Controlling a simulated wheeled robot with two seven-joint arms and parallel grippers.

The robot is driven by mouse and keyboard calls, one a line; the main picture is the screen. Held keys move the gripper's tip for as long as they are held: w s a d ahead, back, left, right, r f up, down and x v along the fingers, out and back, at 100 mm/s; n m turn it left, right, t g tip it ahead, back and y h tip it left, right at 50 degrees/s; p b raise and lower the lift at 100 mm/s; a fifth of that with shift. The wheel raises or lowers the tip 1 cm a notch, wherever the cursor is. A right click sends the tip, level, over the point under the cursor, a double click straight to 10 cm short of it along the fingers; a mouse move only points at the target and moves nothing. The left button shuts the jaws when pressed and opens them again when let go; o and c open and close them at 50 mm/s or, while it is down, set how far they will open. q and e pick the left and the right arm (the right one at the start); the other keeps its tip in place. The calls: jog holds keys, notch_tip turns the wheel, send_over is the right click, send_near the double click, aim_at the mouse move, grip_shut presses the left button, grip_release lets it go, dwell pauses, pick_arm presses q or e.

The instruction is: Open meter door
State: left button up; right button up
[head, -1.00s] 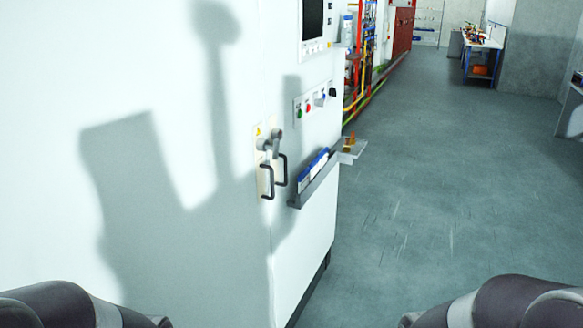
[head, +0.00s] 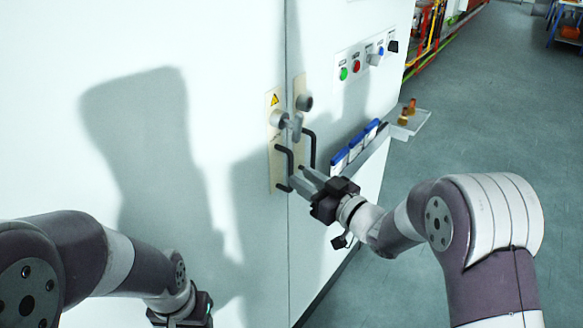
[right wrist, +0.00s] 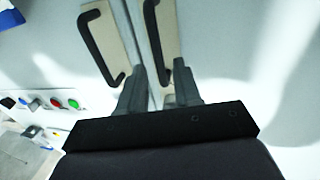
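The white meter cabinet (head: 210,60) has two doors meeting at a vertical seam. A black left handle (head: 284,166) and a black right handle (head: 311,148) flank the seam, and both show in the right wrist view, where the left handle (right wrist: 154,40) is on the right and the right handle (right wrist: 98,42) is on the left. The doors look shut. My right gripper (head: 302,180) is open and empty, its fingertips close to the handles' lower ends; contact is unclear. My left gripper (head: 190,318) is low at the bottom edge, its fingers cut off.
Grey latch knobs (head: 280,118) sit above the handles beside a yellow warning label. A document holder (head: 362,148) with blue-edged folders and a small shelf (head: 410,122) jut out on the right. Buttons (head: 356,66) are above.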

aim_at(291, 170)
jog(key=shift+p+x, duration=0.3)
jog(key=shift+x, duration=2.25)
jog(key=shift+w+f, duration=0.1)
jog(key=shift+c, duration=0.3)
jog(key=c, duration=0.5)
grip_shut()
